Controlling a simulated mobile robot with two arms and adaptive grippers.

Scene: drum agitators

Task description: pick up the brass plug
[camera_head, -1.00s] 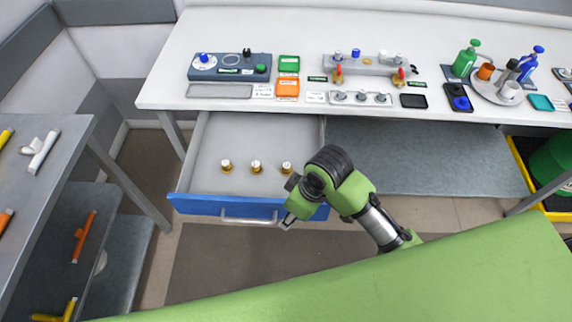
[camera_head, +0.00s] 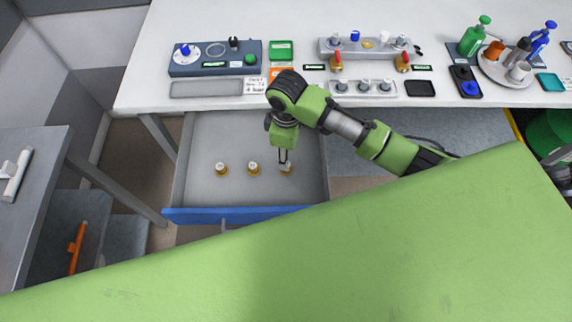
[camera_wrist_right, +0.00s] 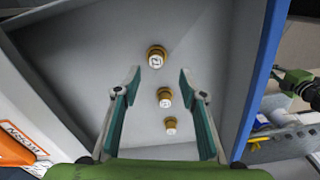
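Three brass plugs with white tops stand apart in the open drawer (camera_head: 200,200): a left plug (camera_head: 221,169), a middle plug (camera_head: 253,168) and a right plug (camera_head: 286,169). My right gripper (camera_head: 284,158) points down into the drawer above the right plug and partly covers it. In the wrist view the right gripper (camera_wrist_right: 160,78) is open and empty. The right plug (camera_wrist_right: 157,57) appears just beyond its fingertips, roughly centred between them. The other two plugs, the middle one (camera_wrist_right: 165,97) and the left one (camera_wrist_right: 171,125), show between the fingers.
The drawer's blue front (camera_head: 240,215) and grey walls surround the plugs. The white worktop (camera_head: 140,85) lies behind and above the drawer, carrying a control panel (camera_head: 215,58), valve fittings and bottles. A grey table (camera_head: 40,170) stands at the left.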

